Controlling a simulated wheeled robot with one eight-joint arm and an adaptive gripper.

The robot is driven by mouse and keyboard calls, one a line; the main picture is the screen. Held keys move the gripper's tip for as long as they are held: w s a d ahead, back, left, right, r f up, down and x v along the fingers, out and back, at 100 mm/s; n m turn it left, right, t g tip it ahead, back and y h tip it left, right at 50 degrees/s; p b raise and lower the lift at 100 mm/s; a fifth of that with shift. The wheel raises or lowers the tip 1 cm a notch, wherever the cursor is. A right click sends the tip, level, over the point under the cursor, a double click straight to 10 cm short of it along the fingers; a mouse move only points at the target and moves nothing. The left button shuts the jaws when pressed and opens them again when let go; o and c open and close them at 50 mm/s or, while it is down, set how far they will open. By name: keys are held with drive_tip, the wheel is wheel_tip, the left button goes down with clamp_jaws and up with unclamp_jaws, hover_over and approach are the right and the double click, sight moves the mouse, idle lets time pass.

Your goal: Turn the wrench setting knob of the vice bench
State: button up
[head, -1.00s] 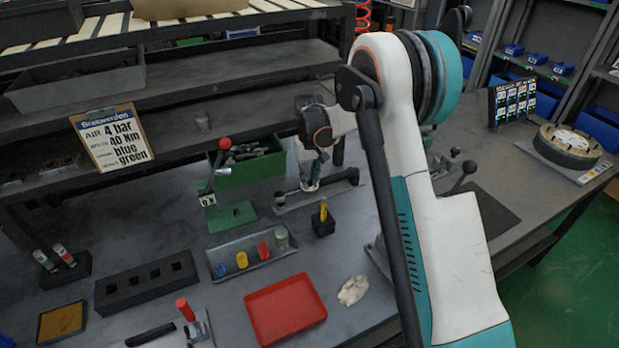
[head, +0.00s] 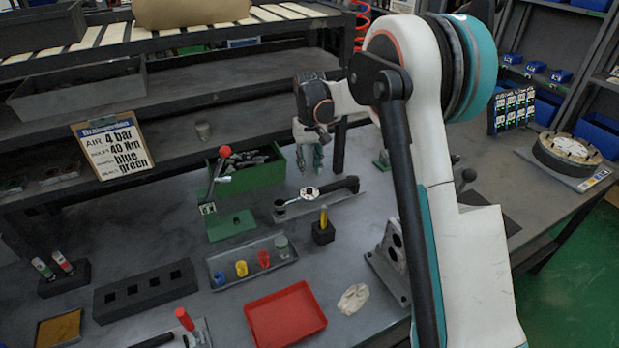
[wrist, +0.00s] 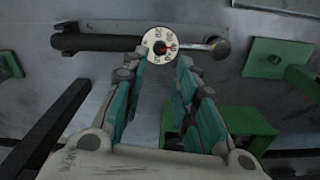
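The torque wrench (head: 333,191) lies on a grey holder on the bench, with a black grip at right and its head at left. Its round white setting knob (head: 310,193) faces up. In the wrist view the knob (wrist: 161,45) has dark numbers and a small red mark, too small to read. The black grip runs left of it and the metal head right. My gripper (head: 311,168) hangs above the knob, apart from it. In the wrist view my gripper (wrist: 162,60) has its green fingers spread, nothing between them, tips just below the knob in the picture.
A green bin (head: 245,168) and red-knobbed green press (head: 226,215) stand left of the wrench. A black block with a yellow piece (head: 323,232) is in front. A sign (head: 115,147) reads 4 bar, 40 Nm, blue, green. A red tray (head: 285,316) lies nearer.

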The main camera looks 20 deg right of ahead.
drive_tip(key=shift+r, duration=1.75)
drive_tip(key=s+r+t, duration=0.3)
drive_tip(key=s+r, duration=1)
drive_tip(key=s, duration=0.4)
drive_tip(key=s+f+t, duration=0.1)
drive_tip(key=s+t, duration=0.1)
drive_tip(key=s, duration=0.8)
drive_tip(key=s+f+t, duration=0.2)
drive_tip(key=s, duration=0.8)
drive_tip(key=shift+s+f, duration=0.2)
drive_tip(key=shift+f, duration=0.05)
